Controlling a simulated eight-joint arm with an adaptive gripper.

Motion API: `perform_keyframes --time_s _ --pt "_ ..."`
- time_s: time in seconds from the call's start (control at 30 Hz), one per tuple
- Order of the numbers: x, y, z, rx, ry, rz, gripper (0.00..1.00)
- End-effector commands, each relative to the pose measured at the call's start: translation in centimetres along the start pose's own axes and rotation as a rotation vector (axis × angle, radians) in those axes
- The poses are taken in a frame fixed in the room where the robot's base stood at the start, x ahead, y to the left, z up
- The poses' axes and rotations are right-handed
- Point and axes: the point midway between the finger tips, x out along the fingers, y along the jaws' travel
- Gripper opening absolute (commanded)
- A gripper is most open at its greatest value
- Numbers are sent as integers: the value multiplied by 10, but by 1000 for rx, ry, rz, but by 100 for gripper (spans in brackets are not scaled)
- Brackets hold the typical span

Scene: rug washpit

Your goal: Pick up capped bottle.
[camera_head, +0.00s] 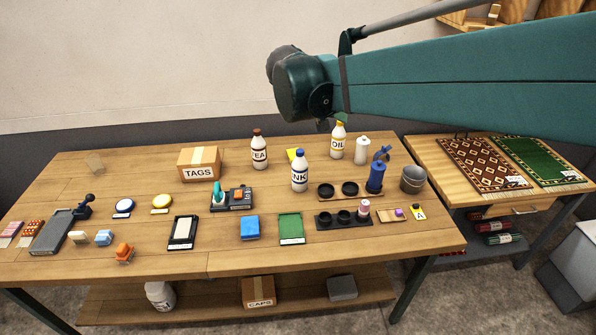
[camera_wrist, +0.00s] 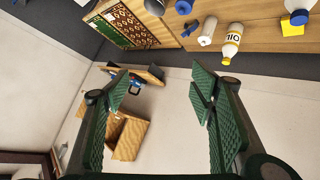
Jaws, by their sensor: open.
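Several bottles with caps stand upright at the back of the workbench; which one is the capped bottle I cannot tell. They are a brown-capped bottle (camera_head: 259,152) with a label partly reading "EA", a blue-capped bottle (camera_head: 300,172) partly reading "NK", a yellow-capped OIL bottle (camera_head: 338,143) and a plain white bottle (camera_head: 362,149). The wrist view shows the OIL bottle (camera_wrist: 232,43) and plain white bottle (camera_wrist: 207,34) at upper right, outside my fingers. My gripper (camera_wrist: 160,88) is open and empty. In the head view, my arm mostly hides it, above the bottles.
A TAGS box (camera_head: 199,171) stands left of the bottles. A blue dispenser (camera_head: 376,177), a grey bucket (camera_head: 412,180) and a black cup tray (camera_head: 343,219) crowd the right end. Rugs (camera_head: 484,163) lie on the side table. Bare wood (camera_head: 130,185) is free at back left.

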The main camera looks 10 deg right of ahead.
Motion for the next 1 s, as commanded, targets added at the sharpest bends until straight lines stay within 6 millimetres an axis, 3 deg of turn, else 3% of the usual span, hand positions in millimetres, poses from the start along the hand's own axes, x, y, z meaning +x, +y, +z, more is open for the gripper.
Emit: perform_keyframes --time_s 0.53,1.0 --pt "8 -98 -49 190 233 160 55" --pt "-6 -186 -66 382 467 231 55"
